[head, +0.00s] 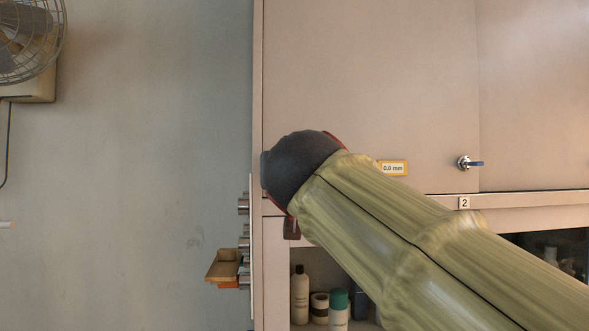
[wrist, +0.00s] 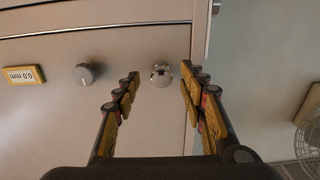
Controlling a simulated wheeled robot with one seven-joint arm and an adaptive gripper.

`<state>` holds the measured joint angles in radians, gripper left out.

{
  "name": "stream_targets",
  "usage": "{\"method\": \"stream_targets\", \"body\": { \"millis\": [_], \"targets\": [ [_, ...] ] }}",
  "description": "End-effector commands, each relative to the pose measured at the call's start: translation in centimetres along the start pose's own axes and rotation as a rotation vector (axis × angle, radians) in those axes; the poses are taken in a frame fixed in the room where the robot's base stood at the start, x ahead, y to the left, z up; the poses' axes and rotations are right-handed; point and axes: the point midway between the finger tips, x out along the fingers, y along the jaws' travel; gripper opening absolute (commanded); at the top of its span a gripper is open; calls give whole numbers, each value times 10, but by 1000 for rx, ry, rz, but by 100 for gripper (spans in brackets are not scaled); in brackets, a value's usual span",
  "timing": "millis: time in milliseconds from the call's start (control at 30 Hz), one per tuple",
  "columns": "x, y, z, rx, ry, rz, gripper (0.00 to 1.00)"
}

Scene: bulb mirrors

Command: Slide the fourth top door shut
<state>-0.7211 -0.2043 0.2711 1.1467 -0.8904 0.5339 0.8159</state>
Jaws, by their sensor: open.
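Pale beige top doors fill the upper right of the head view. One broad panel (head: 370,75) runs from the cabinet's left edge to a vertical seam, and a second panel (head: 535,90) is right of it. I cannot tell which is the fourth door or how far it is open. In the wrist view, my gripper (wrist: 160,84) is open and empty, its fingers on either side of a shiny round knob (wrist: 161,76) on the pale panel. I cannot tell whether they touch it. In the head view my own arm hides the knob and most of the gripper.
A second knob (wrist: 84,74) and a yellow-edged "0.0 mm" label (wrist: 22,74) are left in the wrist view. Bottles (head: 300,295) stand on the open shelf below. A fan (head: 28,40) hangs at left.

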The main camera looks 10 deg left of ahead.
Motion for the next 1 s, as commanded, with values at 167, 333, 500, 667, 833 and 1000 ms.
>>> {"method": "stream_targets", "body": {
  "millis": [167,333,500,667,833,1000],
  "targets": [
    [-36,-1,-1,1,1,-3,42],
    [-65,-1,1,0,-1,-3,42],
    [-83,-1,0,0,-1,-2,42],
    [-89,0,1,-1,-2,1,42],
    [-89,0,1,-1,-2,1,42],
    [-89,0,1,-1,-2,1,42]
  ]
}}
